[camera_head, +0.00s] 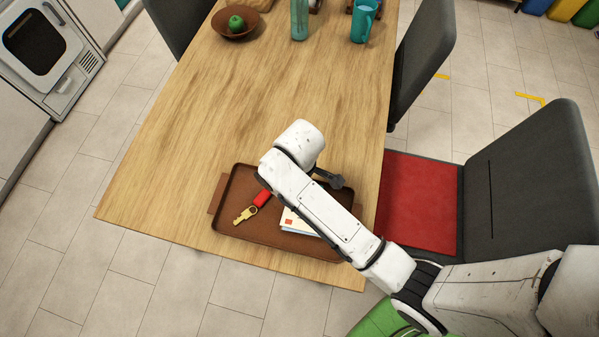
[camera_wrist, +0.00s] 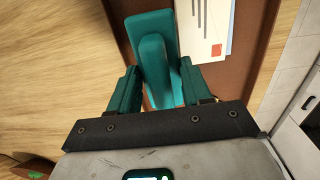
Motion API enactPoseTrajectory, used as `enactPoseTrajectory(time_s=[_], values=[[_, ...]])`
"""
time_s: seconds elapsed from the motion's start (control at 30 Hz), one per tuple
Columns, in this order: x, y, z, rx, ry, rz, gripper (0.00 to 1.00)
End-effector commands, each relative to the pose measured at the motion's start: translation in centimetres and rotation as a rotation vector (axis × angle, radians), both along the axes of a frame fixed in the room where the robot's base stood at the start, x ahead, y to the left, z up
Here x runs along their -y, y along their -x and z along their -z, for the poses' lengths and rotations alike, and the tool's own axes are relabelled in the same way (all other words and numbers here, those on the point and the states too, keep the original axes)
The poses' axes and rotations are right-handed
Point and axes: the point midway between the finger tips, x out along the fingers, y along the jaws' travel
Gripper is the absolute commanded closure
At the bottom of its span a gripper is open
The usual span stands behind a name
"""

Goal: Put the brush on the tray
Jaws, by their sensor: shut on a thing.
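The brush (camera_wrist: 152,50) is teal, with a broad block and a narrower handle, and shows in the wrist view. My gripper (camera_wrist: 158,78) is shut on it, with a finger on either side. The brown tray (camera_head: 230,190) lies at the near end of the table, and its surface also shows in the wrist view (camera_wrist: 250,50). In the picture the brush overlaps the tray's edge; whether it touches the tray I cannot tell. In the head view my arm hides most of the gripper, and the brush cannot be made out there.
A key (camera_head: 245,214) with a red tag (camera_head: 262,198) and white envelopes (camera_head: 295,222) lie on the tray. A bowl with a green apple (camera_head: 236,23), a bottle (camera_head: 299,18) and a teal mug (camera_head: 363,20) stand at the far end. The middle of the table (camera_head: 250,100) is clear.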

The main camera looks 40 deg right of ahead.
Motion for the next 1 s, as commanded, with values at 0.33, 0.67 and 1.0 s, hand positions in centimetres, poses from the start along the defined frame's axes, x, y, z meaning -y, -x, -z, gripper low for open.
enactPoseTrajectory(time_s=[0.33, 0.67, 1.0], values=[[0.0, -0.1, 3.1, 0.0, 0.0, 0.0, 0.8], [0.0, -0.1, 3.4, -0.001, 0.0, 0.0, 0.5], [0.0, -0.1, 3.4, -0.001, 0.0, 0.0, 0.26]])
